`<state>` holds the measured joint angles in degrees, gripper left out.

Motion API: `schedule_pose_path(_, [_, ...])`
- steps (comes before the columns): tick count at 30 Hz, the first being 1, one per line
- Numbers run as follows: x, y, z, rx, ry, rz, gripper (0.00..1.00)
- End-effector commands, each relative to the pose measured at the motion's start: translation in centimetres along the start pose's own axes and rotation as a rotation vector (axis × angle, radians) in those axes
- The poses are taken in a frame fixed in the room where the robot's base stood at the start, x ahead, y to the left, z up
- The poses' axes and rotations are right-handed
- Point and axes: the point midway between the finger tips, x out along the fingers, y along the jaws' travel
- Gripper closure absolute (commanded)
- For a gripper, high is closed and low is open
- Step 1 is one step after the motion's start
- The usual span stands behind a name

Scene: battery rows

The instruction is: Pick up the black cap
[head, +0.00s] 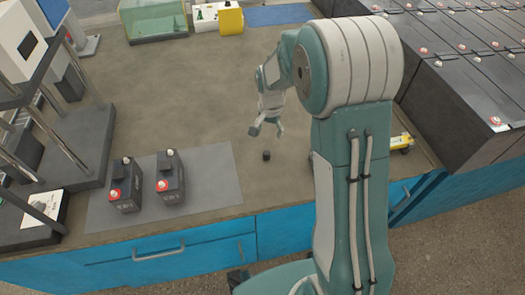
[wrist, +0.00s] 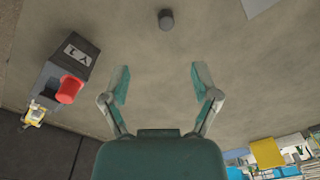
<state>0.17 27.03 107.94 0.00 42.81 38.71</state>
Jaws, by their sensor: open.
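The black cap (head: 266,156) is a small dark cylinder standing on the brown worktop, just right of the grey mat. In the wrist view the cap (wrist: 166,19) is near the top edge, beyond the fingertips and roughly centred between them. My gripper (head: 265,127) is above the worktop, behind the cap in the head view and apart from it. In the wrist view my gripper (wrist: 160,82) has its two fingers spread wide with nothing between them.
Two black batteries (head: 124,185) (head: 170,178) with red and white terminals stand on the grey mat (head: 215,165). A dark block with a red cylinder (wrist: 70,88) is at the wrist view's left. A dark rack (head: 85,135) stands left. Battery rows (head: 465,100) fill the right.

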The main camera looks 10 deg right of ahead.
Motion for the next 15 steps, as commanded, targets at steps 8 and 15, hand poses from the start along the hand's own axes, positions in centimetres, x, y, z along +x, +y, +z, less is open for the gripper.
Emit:
schedule_pose_path(8, [3.9, -0.5, -0.8, 0.059, -0.031, 0.025, 0.22])
schedule_pose_path(15, [7.5, -0.5, -0.6, 0.058, -0.033, 0.027, 0.22])
